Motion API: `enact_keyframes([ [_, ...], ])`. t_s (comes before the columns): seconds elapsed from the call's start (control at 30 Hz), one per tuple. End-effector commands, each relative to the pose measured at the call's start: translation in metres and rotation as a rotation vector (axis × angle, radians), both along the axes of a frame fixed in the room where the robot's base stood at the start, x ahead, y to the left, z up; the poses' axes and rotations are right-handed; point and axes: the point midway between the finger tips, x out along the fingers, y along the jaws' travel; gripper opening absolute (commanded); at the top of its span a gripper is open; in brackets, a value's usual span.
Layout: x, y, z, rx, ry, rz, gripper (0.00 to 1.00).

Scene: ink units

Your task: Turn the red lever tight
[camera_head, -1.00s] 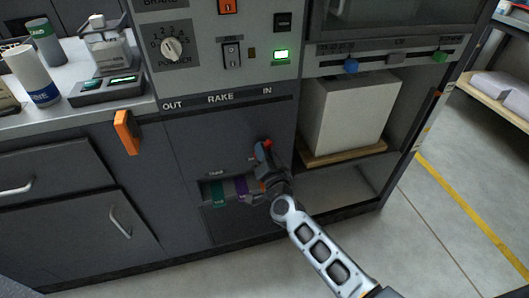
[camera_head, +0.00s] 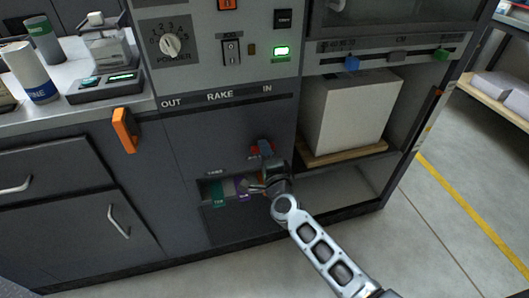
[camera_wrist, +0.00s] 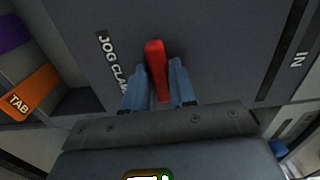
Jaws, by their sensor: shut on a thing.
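The red lever (camera_wrist: 156,60) stands out from the dark panel in the wrist view, beside the label "JOG CLAMP" (camera_wrist: 113,64). The two blue fingers of my gripper (camera_wrist: 158,90) are on either side of it, shut on it near its lower end.
A recess with green (camera_head: 218,194), purple (camera_head: 241,188) and orange (camera_wrist: 32,96) tabs lies just left of my gripper. An orange handle (camera_head: 124,130) juts out further left. A white box (camera_head: 345,110) sits in the open bay to the right.

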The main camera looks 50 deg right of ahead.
Motion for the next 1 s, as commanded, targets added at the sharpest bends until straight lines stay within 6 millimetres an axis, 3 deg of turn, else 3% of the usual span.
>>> enact_keyframes([
  [0.6,-0.0011,0.0,-0.0019,0.039,-0.023,0.0,0.0],
  [0.63,-0.0011,0.0,-0.0019,0.039,-0.023,0.0,0.26],
  [0.83,-0.0007,0.0,-0.0012,0.038,-0.023,0.0,0.45],
  [1.0,-0.0004,-0.0001,-0.0007,0.037,-0.024,0.0,0.45],
])
